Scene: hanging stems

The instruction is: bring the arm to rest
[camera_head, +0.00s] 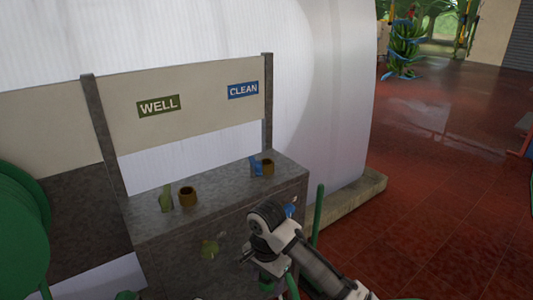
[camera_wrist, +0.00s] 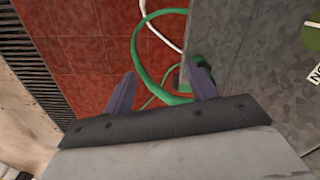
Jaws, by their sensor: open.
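My gripper (camera_wrist: 161,86) shows in the wrist view with its two purple fingers apart and nothing between them. It points down towards the red tiled floor (camera_wrist: 85,65), beside a grey speckled cabinet side (camera_wrist: 250,65). A green hose (camera_wrist: 137,55) and a white hose (camera_wrist: 158,32) lie beyond the fingers. In the head view my arm (camera_head: 285,245) is bent in front of the grey cabinet (camera_head: 165,245). The arm hides part of the cabinet's front, and the fingers are hard to make out there.
On the cabinet top stand a green lever (camera_head: 166,197), a blue lever (camera_head: 255,166) and two brown round fittings (camera_head: 188,196). A board above carries a WELL sign (camera_head: 158,106) and a CLEAN sign (camera_head: 243,90). A green reel (camera_head: 20,235) is at left. Open floor (camera_head: 440,190) lies right.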

